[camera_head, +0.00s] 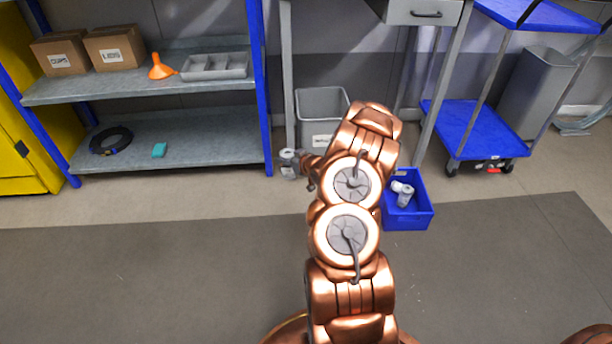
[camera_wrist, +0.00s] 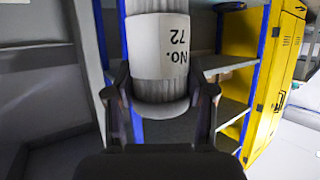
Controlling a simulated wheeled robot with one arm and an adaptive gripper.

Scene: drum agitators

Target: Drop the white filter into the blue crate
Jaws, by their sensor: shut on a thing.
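My gripper (camera_wrist: 162,97) is shut on a white filter (camera_wrist: 160,50), a pale ribbed cylinder with a white label reading "No. 72" upside down in the wrist view. In the head view my gripper (camera_head: 307,166) points left, with the held filter (camera_head: 289,163) at its end, apart from the crate. The blue crate (camera_head: 409,219) stands on the floor to the right of my arm. One or more white-grey cylinders (camera_head: 404,196) lie inside it; my arm stands close in front of its left side.
A grey bin (camera_head: 322,105) stands behind my arm, under a grey workbench (camera_head: 420,12). A blue-posted shelf (camera_head: 160,88) holds boxes, an orange funnel and a grey tray at left. A blue cart (camera_head: 475,130) stands at right. The front floor is mostly clear.

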